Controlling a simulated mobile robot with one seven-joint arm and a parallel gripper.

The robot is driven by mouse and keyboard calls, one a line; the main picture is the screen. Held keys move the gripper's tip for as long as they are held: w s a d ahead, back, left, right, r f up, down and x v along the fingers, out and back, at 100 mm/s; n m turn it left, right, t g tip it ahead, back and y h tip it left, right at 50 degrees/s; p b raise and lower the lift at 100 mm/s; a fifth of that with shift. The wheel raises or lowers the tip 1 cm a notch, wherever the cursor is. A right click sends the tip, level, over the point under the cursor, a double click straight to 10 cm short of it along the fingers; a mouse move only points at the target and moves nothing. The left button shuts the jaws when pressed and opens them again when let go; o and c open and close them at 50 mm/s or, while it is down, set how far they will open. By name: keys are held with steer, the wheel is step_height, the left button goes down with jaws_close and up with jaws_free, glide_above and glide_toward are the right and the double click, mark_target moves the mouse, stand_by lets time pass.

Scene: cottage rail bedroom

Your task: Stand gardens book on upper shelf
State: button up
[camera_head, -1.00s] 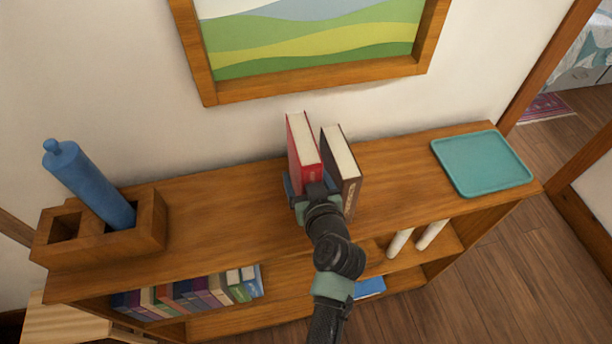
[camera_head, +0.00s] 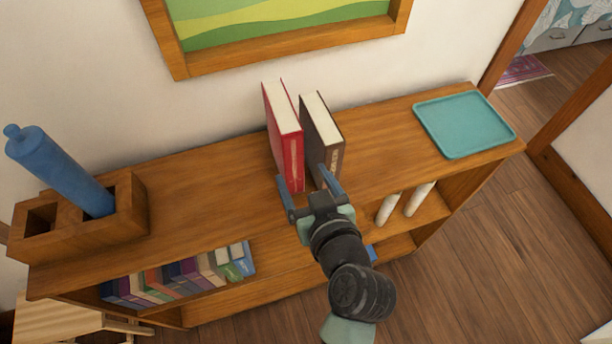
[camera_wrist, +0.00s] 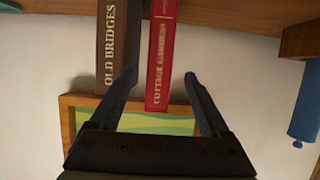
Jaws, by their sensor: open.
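The red gardens book (camera_head: 284,137) stands upright on the top board of the wooden shelf unit (camera_head: 215,185). Its spine reads "Cottage Gardens" in the wrist view (camera_wrist: 162,50), which looks upside down. A dark brown book (camera_head: 324,136), titled "Old Bridges" (camera_wrist: 112,45), stands just right of it in the head view. A narrow gap shows between their tops. My gripper (camera_head: 304,176) is open and empty in front of the spines. In the wrist view its two fingers are spread, with the red book's spine between and beyond them.
A wooden holder (camera_head: 128,210) with a blue bottle-like object (camera_head: 60,170) stands at the left. A teal tray (camera_head: 465,124) lies at the right end. A framed picture (camera_head: 280,45) hangs behind. The top board's left middle is clear.

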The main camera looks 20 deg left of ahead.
steer(key=shift+s+d+r, duration=0.1)
steer(key=shift+s, duration=0.05)
steer(key=w+d+r+m+t+h, duration=0.1)
steer(key=w+d+r+t, duration=0.15)
steer(key=r, duration=0.65)
steer(key=w+d+r+t+h, duration=0.1)
steer(key=w+r+t, duration=0.15)
steer(key=r, duration=0.65)
steer(key=w+d+r+m+t+h, duration=0.1)
steer(key=w+d+r+t, duration=0.15)
steer(key=r, duration=0.65)
steer(key=s+d+r+m+t+h, duration=0.1)
steer(key=s+r+t, duration=0.3)
steer(key=r, duration=0.8)
steer(key=s+d+r+m+t+h, duration=0.1)
steer(key=s+r+m+t+h, duration=0.2)
steer(key=s+r, duration=0.4)
step_height(320, 180, up, 6)
steer(key=shift+s+d+r+m+t+h, duration=0.1)
steer(key=shift+s+d+m+t+h, duration=0.25)
steer(key=shift+t, duration=0.5)
steer(key=shift+o, duration=0.4)
steer(key=shift+w, duration=0.15)
